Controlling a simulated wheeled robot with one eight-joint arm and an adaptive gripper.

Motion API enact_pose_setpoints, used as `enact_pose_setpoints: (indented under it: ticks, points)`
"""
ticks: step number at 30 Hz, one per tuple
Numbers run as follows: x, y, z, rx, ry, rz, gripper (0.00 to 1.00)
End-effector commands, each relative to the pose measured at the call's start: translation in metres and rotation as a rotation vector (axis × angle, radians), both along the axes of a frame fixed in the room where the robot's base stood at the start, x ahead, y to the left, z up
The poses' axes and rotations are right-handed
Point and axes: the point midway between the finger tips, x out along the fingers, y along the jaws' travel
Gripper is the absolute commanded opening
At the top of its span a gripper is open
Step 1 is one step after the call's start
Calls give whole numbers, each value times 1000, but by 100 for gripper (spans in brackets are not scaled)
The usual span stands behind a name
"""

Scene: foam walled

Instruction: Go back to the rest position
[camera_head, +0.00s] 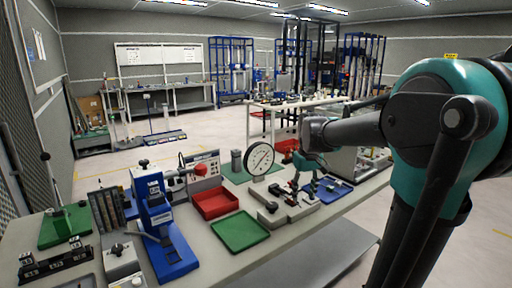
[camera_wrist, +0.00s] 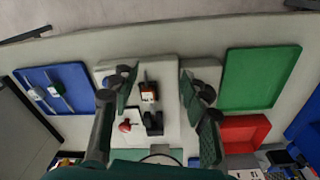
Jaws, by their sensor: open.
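My gripper (camera_head: 308,184) hangs below my dark and teal arm, over the right part of the long workbench (camera_head: 330,222). In the wrist view my gripper (camera_wrist: 158,88) shows two dark green fingers spread apart with nothing held between them. Below the gap is a light grey fixture (camera_wrist: 168,72) with a small brown-and-white labelled part (camera_wrist: 149,92), a black part (camera_wrist: 153,122) and a red knob (camera_wrist: 125,127). The fingers appear to be above the fixture; whether they touch anything cannot be told.
A blue tray (camera_wrist: 48,78) lies left of the fixture; a green tray (camera_wrist: 262,78) and a red bin (camera_wrist: 240,130) lie right. A round dial gauge (camera_head: 259,158) and a blue press (camera_head: 152,205) stand on the bench. Open floor (camera_head: 215,128) lies behind.

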Motion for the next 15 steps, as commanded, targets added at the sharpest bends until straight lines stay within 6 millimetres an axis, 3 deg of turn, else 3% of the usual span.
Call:
enact_pose_setpoints:
  ticks: [5,12,15]
  points:
    - [-38,-8,-46,12,-63,-73,46]
    - [-124,-22,-132,43,-193,-219,46]
    - [-153,-25,-157,57,-234,-264,46]
